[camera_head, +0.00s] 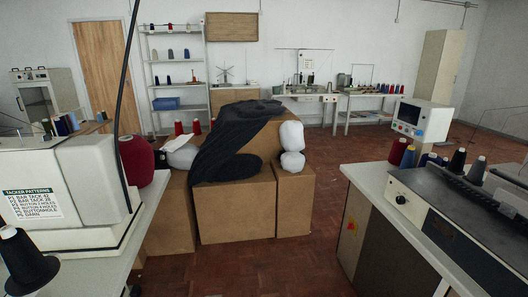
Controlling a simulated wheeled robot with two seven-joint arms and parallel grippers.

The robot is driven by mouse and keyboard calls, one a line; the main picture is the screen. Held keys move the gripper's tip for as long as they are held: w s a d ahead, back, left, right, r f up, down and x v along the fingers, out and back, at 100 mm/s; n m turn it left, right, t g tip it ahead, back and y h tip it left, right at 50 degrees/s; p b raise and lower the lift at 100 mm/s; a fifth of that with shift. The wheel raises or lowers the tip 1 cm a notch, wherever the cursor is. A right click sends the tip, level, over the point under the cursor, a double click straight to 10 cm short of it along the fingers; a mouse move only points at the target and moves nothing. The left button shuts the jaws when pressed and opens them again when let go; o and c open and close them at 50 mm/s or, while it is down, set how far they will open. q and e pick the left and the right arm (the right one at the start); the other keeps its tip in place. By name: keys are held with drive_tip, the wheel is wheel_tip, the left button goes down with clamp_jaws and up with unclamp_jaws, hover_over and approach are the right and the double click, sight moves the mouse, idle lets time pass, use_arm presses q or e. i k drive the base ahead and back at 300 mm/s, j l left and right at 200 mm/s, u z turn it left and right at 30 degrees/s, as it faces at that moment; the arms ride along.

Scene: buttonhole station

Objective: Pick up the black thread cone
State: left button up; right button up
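A large black thread cone (27,262) stands at the lower left, close to me, on the left worktable. It stands in front of a white sewing machine (85,180) with a "Tacker Patterns" label. The picture does not tell which black cone the task means. Neither of my grippers is in view.
A red cone (136,160) stands behind the white machine. Cardboard boxes (237,210) with dark cloth (235,140) stand in the middle. The right worktable (370,180) carries a control screen (421,120) and coloured cones. Red floor (300,268) lies open between the tables.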

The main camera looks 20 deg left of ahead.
sight(25, 262)
drive_tip(key=i+u, duration=0.35)
drive_tip(key=i, duration=0.35)
drive_tip(key=i+l+u, duration=0.1)
drive_tip(key=i+u, duration=0.2)
drive_tip(key=i, duration=0.4)
drive_tip(key=u, duration=0.5)
drive_tip(key=i+u, duration=0.1)
drive_tip(key=u, duration=0.4)
drive_tip(key=l+u, duration=0.1)
drive_tip(key=u, duration=0.85)
drive_tip(key=l+u, duration=0.15)
drive_tip(key=u, duration=0.35)
drive_tip(key=l+u, duration=0.1)
drive_tip(key=u, duration=0.4)
drive_tip(key=l+u, duration=0.1)
drive_tip(key=u, duration=0.4)
